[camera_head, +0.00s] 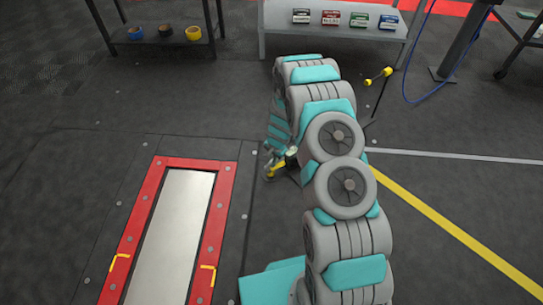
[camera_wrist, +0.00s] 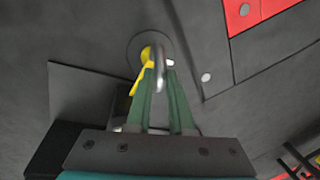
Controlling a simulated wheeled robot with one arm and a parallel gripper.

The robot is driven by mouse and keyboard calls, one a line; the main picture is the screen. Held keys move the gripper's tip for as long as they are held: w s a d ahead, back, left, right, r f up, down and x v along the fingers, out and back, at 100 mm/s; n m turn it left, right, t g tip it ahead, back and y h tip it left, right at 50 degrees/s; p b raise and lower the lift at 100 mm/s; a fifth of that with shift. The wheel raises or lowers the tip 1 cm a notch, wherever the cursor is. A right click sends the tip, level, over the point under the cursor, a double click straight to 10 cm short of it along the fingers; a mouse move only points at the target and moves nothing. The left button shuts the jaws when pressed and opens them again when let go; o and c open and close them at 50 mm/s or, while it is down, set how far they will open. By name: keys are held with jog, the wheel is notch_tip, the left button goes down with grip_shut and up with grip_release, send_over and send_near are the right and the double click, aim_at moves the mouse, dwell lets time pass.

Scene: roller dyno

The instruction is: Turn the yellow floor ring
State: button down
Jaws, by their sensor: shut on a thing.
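The yellow floor ring (camera_head: 279,167) is low on the dark floor, left of my arm, in the head view. In the wrist view its yellow part (camera_wrist: 147,54) shows at the tips of my gripper (camera_wrist: 160,72), beside a curved metal piece, over a round dark floor plate. The two green fingers are close together and shut on the ring. My arm and gripper hide part of it in the head view, so its exact angle is hard to tell.
A red-framed metal plate (camera_head: 229,181) lies in the floor to the left. A shelf with small boxes (camera_head: 279,20) and a dark shelf with tape rolls (camera_head: 113,37) stand at the back. A yellow-topped stand (camera_head: 378,77) and a blue hose (camera_head: 408,70) are right of my arm.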

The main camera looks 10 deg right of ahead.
jog(key=shift+a+r+m+h+p, duration=0.1)
jog(key=shift+m+h+p, duration=0.2)
jog(key=shift+m+p, duration=1.2)
jog(key=shift+w+m, duration=0.1)
jog(key=shift+m, duration=0.2)
jog(key=c, duration=0.8)
grip_release()
notch_tip(320, 180, up, 8)
jog(key=s, duration=0.1)
jog(key=shift+s+d+f, duration=0.2)
jog(key=shift+s+d, duration=0.05)
jog(key=shift+d, duration=0.1)
